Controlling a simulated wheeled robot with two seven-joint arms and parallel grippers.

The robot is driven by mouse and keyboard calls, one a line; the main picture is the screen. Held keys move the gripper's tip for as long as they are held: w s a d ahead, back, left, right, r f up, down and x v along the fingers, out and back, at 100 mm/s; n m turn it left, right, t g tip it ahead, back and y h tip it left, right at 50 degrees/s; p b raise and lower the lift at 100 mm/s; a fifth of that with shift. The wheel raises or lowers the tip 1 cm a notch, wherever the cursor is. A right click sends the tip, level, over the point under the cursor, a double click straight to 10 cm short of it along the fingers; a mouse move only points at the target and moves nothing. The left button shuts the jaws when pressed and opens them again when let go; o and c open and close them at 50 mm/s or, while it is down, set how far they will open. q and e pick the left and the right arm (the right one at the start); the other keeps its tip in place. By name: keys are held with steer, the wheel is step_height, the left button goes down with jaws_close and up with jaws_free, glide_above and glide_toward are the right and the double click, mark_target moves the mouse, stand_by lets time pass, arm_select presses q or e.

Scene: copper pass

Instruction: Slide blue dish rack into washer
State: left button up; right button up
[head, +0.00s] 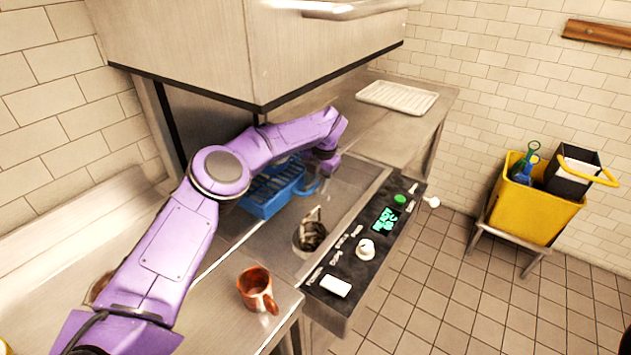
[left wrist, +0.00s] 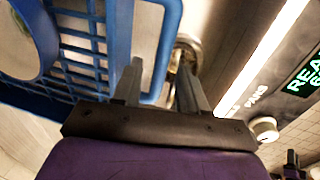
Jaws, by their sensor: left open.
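The blue dish rack (head: 262,203) sits under the raised hood of the steel washer (head: 190,42), partly covered by my left arm in the head view. Its grid side (left wrist: 82,48) and looped handle (left wrist: 166,45) fill the left of the left wrist view. My left gripper (left wrist: 158,88) is open, with one finger on each side of the handle's bar; I cannot tell whether they touch it. In the head view my wrist hides most of the gripper (head: 322,172). My right gripper is not in view.
A metal pot-like item (head: 312,236) stands in front of the rack, beside the control panel (head: 352,262). A copper mug (head: 256,289) stands on the near counter. A white tray (head: 397,97) lies on the far counter. A yellow bucket (head: 530,208) stands at right.

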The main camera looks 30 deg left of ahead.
arm_select(q)
step_height(320, 180, up, 10)
steer(key=d+b, duration=0.1)
steer(key=d, duration=0.1)
steer(key=shift+r, duration=0.2)
